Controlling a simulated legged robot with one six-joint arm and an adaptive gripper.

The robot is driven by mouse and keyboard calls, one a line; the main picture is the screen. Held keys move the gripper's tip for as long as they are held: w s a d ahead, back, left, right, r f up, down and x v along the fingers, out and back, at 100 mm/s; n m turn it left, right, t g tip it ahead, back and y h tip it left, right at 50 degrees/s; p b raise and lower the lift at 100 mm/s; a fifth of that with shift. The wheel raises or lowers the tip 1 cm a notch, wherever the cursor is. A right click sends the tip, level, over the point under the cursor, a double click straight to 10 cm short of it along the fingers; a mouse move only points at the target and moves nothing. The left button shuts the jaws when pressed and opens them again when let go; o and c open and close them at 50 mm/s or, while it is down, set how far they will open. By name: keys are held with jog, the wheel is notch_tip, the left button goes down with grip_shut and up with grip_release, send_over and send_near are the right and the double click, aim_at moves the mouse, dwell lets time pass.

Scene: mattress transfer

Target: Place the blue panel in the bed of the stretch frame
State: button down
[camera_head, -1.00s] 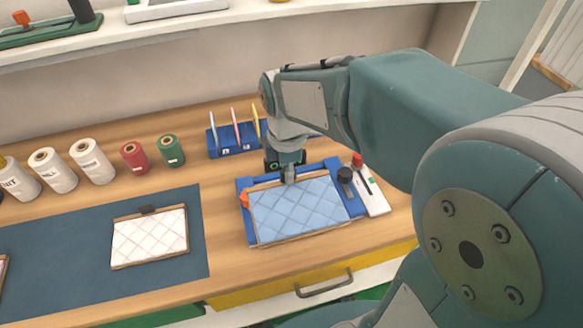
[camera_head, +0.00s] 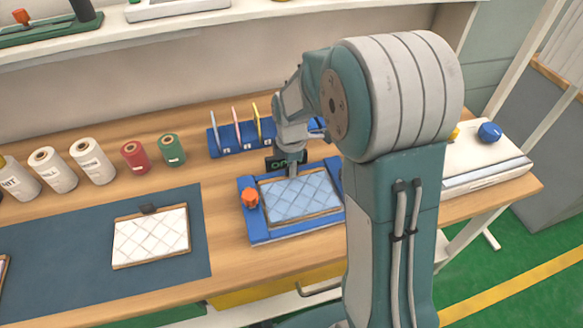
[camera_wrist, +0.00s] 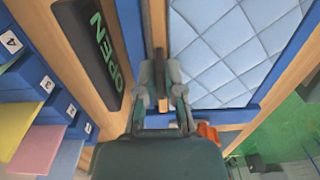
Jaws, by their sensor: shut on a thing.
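The blue panel (camera_head: 300,196), quilted with a tan edge, lies within the outline of the blue stretch frame (camera_head: 249,226). The frame's border shows at its left, front and back. I cannot tell whether the panel rests fully on the bed. My gripper (camera_head: 293,175) is at the panel's back edge. In the wrist view my gripper (camera_wrist: 160,85) is shut on that edge, with the blue panel (camera_wrist: 225,50) extending to the right. An orange knob (camera_head: 250,197) stands at the frame's left side. My arm hides the frame's right part.
A dark OPEN sign (camera_head: 283,163) is behind the frame. A blue numbered rack (camera_head: 230,143) stands at the back left, beside several thread spools (camera_head: 92,162). A white quilted panel (camera_head: 150,237) lies on the dark mat (camera_head: 60,245) at left. Bare wood separates mat and frame.

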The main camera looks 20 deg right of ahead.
jog(key=c, duration=0.8)
grip_release()
jog(key=shift+d+f, duration=0.1)
jog(key=shift+f, duration=0.05)
jog(key=shift+o, duration=0.2)
notch_tip(320, 180, up, 12)
jog(key=s+r+m+t, duration=0.3)
jog(key=s+m, duration=0.6)
jog(key=s, duration=0.1)
jog(key=s+r+m+t, duration=0.2)
jog(key=s+r+m, duration=0.2)
jog(key=s+m, duration=0.5)
jog(key=shift+s+t, duration=0.4)
jog(key=shift+s, duration=0.55)
